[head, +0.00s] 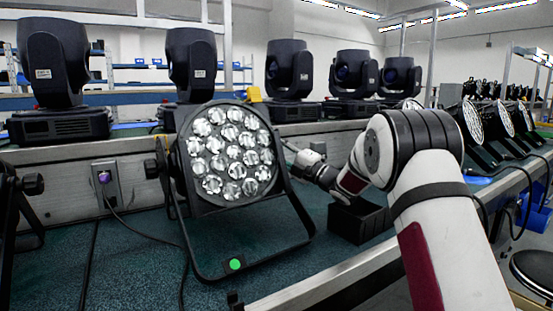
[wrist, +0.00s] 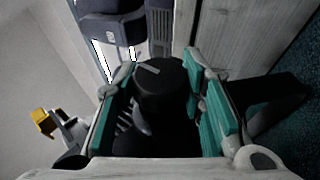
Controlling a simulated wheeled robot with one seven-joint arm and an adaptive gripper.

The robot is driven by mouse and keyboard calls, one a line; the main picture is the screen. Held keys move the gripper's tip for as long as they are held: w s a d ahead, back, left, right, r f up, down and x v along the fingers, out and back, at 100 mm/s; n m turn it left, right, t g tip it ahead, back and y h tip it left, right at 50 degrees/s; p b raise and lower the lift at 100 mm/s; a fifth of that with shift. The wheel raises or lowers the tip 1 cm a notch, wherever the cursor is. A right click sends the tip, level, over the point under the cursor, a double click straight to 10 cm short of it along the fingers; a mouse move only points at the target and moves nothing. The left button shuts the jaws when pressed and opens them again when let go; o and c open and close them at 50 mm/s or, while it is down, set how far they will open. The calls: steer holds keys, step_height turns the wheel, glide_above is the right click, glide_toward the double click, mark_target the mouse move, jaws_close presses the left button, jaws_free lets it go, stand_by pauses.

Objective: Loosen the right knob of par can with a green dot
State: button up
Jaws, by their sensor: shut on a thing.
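The par can (head: 228,150) with many round lenses stands on the dark teal bench. A green dot (head: 235,264) marks the front of its black bracket. Its left knob (head: 152,168) is in plain view. My gripper (head: 290,149) is at the can's right side, where the right knob is not clearly visible in the head view. In the wrist view, a round black knob (wrist: 160,78) with a pale line on its face sits between the teal-padded fingers of my gripper (wrist: 163,72), which is shut on it. The wrist view hides most of the can.
A black open box (head: 360,221) stands on the bench below my arm. Moving-head lights (head: 290,70) line the shelf behind. Another fixture (head: 18,200) is at the left edge. A cable (head: 150,225) runs across the bench left of the can.

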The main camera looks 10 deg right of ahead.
stand_by(0.3)
steer(key=o, duration=1.2)
steer(key=s+d, duration=0.2)
steer(key=s, duration=0.1)
steer(key=s+d, duration=0.6)
steer(key=s, duration=0.1)
steer(key=shift+s+d+f, duration=0.1)
steer(key=shift+d+f, duration=0.1)
steer(key=shift+f, duration=0.05)
